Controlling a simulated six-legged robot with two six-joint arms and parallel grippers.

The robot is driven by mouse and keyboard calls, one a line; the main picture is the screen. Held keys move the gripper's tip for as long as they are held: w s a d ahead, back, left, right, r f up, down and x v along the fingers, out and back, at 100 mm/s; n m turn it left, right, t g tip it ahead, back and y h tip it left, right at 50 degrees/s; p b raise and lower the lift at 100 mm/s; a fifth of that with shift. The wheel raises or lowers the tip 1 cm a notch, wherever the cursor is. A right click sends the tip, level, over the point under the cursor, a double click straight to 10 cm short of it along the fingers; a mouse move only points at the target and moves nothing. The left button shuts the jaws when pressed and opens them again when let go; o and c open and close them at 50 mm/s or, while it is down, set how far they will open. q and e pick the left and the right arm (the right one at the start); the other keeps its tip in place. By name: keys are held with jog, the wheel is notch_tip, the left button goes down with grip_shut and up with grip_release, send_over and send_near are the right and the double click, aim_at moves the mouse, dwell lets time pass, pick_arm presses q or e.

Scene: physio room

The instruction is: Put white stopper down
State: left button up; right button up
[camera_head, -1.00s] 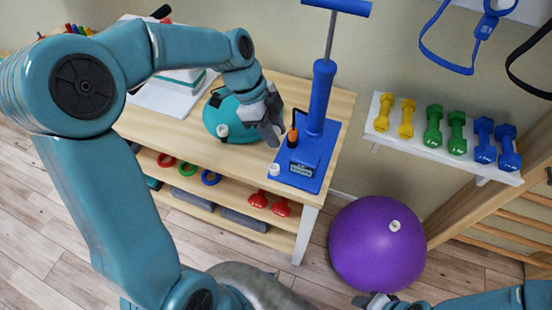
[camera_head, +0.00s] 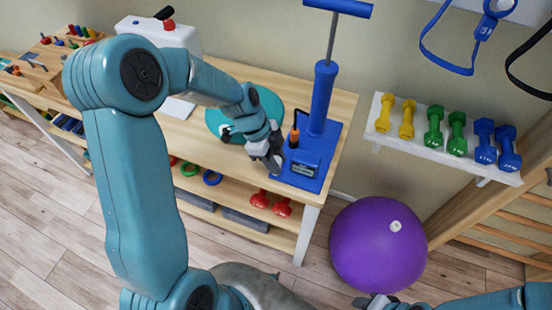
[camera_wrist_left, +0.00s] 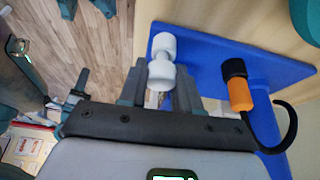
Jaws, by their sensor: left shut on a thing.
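The white stopper (camera_wrist_left: 163,45) shows in the left wrist view as a small, spool-like white piece between the fingers of my left gripper (camera_wrist_left: 161,82). It is at the edge of the blue pump base (camera_wrist_left: 206,53); whether it touches the base I cannot tell. In the head view my left gripper (camera_head: 273,164) is shut, low over the near left corner of the pump base, and hides the stopper. The blue pump (camera_head: 319,105) stands upright on the table. My right gripper (camera_head: 376,302) is partly in view at the bottom edge.
An orange-and-black nozzle (camera_wrist_left: 238,86) with a black hose stands close beside the gripper. A teal ball (camera_head: 270,105) lies behind my left arm on the wooden table (camera_head: 338,103). A purple ball (camera_head: 375,250) with a white plug is on the floor. Dumbbells line a wall shelf (camera_head: 430,156).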

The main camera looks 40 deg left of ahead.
pick_arm(q)
jog(key=shift+w+f+b, duration=0.1)
jog(key=shift+f+b, duration=0.3)
jog(key=shift+f, duration=0.05)
jog(key=shift+f+b, duration=0.2)
jog(key=shift+b, duration=0.15)
jog(key=o, duration=1)
jog(key=shift+r, duration=0.15)
jog(key=shift+r+p, duration=0.25)
jog(key=shift+p, duration=0.25)
jog(key=shift+r+p, duration=0.5)
jog(key=shift+p, duration=0.15)
jog(key=v, duration=1.1)
jog(key=shift+a+r+b, duration=0.25)
jog(key=shift+a+b, duration=0.05)
jog(key=shift+b, duration=0.15)
